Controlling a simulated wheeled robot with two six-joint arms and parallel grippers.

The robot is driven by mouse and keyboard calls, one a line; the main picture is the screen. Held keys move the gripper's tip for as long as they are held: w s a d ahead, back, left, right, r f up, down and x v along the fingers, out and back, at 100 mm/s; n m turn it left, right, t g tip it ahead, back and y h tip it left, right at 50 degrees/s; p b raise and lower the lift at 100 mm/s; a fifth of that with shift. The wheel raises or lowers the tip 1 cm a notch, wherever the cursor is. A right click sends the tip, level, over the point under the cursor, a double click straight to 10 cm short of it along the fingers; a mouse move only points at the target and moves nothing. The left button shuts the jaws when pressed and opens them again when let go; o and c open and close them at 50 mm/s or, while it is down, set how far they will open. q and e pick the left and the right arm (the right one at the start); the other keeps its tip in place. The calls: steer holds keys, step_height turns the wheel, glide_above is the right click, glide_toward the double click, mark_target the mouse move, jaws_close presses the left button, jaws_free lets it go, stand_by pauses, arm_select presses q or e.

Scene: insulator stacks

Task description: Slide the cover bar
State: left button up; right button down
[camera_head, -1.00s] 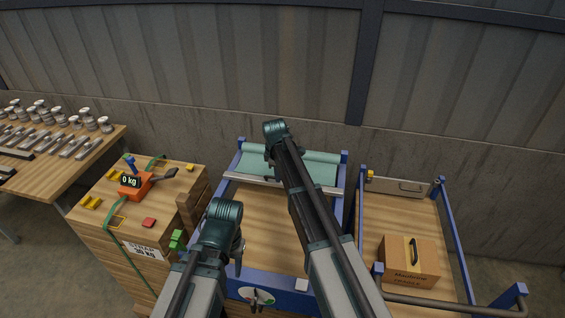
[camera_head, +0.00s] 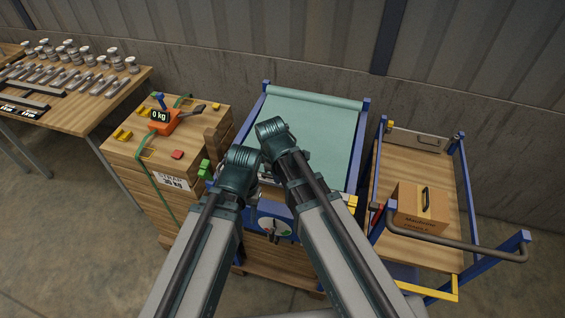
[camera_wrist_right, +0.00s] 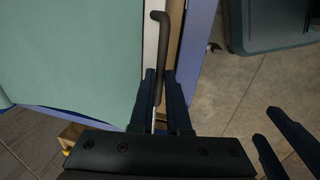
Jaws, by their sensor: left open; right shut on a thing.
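The cover bar (camera_wrist_right: 150,45) is a pale strip along the edge of a green cover sheet (camera_head: 312,125), with a dark bent handle (camera_wrist_right: 160,22). In the right wrist view my right gripper (camera_wrist_right: 157,78) is shut on this handle. In the head view the sheet covers most of the blue-framed crate, from the roll (camera_head: 313,97) at the back to near the front. My arms hide most of the bar there. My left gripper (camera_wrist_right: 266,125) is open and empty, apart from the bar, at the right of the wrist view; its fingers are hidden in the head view.
A cart (camera_head: 389,160) with a cardboard box (camera_head: 408,208) and a grey pipe handle (camera_head: 470,246) stands on the right. Blue posts (camera_head: 357,150) border the crate.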

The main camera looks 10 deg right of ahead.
steer(key=shift+s+a, duration=0.3)
steer(key=shift+s, duration=0.45)
steer(key=c, duration=0.9)
jaws_free()
steer(key=shift+r, duration=0.15)
steer(key=r+p, duration=0.3)
steer(key=p, duration=0.1)
steer(key=s+r+p, duration=0.1)
steer(key=r+p, duration=0.3)
steer(key=s+r+p, duration=0.1)
steer(key=r+p, duration=0.2)
steer(key=r, duration=0.1)
steer(key=shift+a+r+p, duration=0.25)
steer(key=shift+a+p, duration=0.15)
steer(key=shift+f, duration=0.1)
